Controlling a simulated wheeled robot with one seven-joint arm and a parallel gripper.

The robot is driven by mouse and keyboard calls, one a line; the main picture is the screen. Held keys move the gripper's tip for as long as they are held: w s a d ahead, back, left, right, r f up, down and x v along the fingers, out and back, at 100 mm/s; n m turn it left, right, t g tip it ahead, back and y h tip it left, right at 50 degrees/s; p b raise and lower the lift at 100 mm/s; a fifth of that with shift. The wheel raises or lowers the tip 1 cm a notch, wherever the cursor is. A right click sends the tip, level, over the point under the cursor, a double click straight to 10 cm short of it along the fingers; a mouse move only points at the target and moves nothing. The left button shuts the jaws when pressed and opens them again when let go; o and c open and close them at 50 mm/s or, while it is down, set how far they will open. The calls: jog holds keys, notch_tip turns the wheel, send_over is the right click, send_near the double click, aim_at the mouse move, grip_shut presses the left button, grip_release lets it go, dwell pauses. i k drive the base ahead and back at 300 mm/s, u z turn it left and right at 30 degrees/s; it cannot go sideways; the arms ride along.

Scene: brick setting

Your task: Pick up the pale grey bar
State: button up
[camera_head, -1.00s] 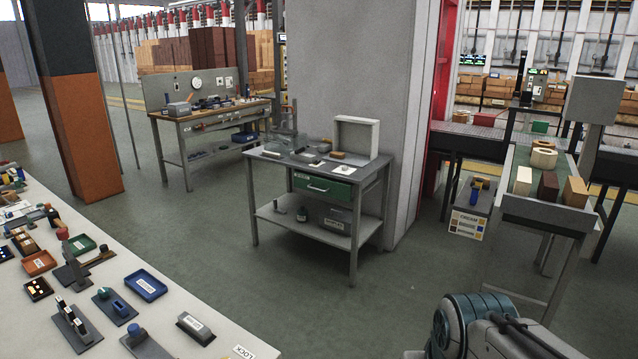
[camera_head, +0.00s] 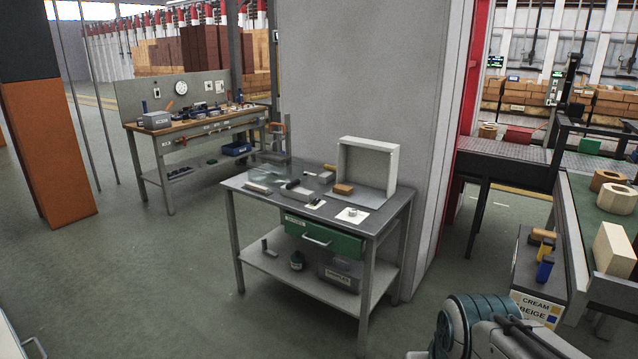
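A small metal table (camera_head: 232,184) stands ahead, against the wide grey pillar. Several small items lie on its top. A pale grey, bar-like piece (camera_head: 258,188) lies flat near the left end of the top. Another light grey block (camera_head: 327,177) lies farther back, near the middle. At this size I cannot tell for sure which is the pale grey bar. Part of my arm shows at the bottom right, well short of the table. My gripper is not in view.
An open white box (camera_head: 367,144) stands on its side at the table's back right, a brown block (camera_head: 343,189) before it. A green drawer (camera_head: 325,240) sits under the top. A workbench (camera_head: 190,124) stands behind left. Floor in front is clear.

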aim_at(257, 187)
jog(key=i, duration=1.65)
jog(key=u, duration=2.8)
jog(key=i, duration=1.05)
jog(key=z, duration=2.35)
